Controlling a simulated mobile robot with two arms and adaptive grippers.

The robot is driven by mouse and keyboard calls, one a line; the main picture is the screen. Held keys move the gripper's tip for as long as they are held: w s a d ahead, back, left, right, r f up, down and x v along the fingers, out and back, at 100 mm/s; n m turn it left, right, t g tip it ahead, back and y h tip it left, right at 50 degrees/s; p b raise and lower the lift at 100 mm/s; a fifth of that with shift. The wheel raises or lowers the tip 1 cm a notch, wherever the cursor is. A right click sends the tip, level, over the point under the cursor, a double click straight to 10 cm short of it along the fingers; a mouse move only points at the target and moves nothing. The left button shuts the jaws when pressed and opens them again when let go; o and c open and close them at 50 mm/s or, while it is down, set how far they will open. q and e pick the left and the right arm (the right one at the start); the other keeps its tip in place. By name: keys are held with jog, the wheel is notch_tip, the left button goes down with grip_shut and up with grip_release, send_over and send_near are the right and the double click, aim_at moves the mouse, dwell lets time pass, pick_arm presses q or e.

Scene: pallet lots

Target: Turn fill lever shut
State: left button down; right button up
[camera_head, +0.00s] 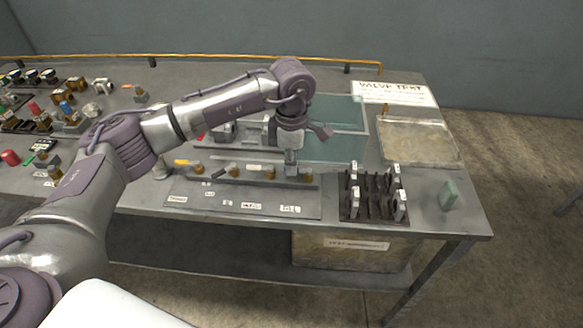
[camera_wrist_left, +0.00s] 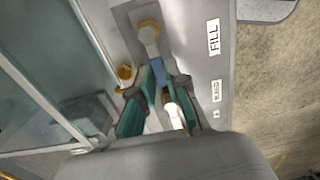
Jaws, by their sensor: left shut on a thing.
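My left gripper (camera_head: 291,160) reaches down from above onto the right end of the valve row on the test panel (camera_head: 240,205). In the left wrist view its green-padded fingers (camera_wrist_left: 160,80) are shut on the blue fill lever (camera_wrist_left: 157,70). The lever runs from a brass hex fitting (camera_wrist_left: 149,32) beside the FILL label (camera_wrist_left: 213,37). That label also shows in the head view (camera_head: 290,209). The gripper hides most of the lever in the head view. A pale part lies lower between the fingers. My right gripper is not in view.
A yellow lever (camera_head: 187,162) sits at the left of the row. A glass screen (camera_head: 335,140) stands behind. A shallow tray (camera_head: 417,141) lies at the back right.

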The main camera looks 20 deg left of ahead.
pick_arm(q)
jog(key=shift+w+r, duration=0.1)
dwell(0.4)
jog(key=c, duration=1.2)
grip_release()
jog(key=shift+r, duration=0.1)
notch_tip(320, 180, up, 8)
jog(key=shift+f, duration=0.1)
jog(key=shift+f, duration=0.15)
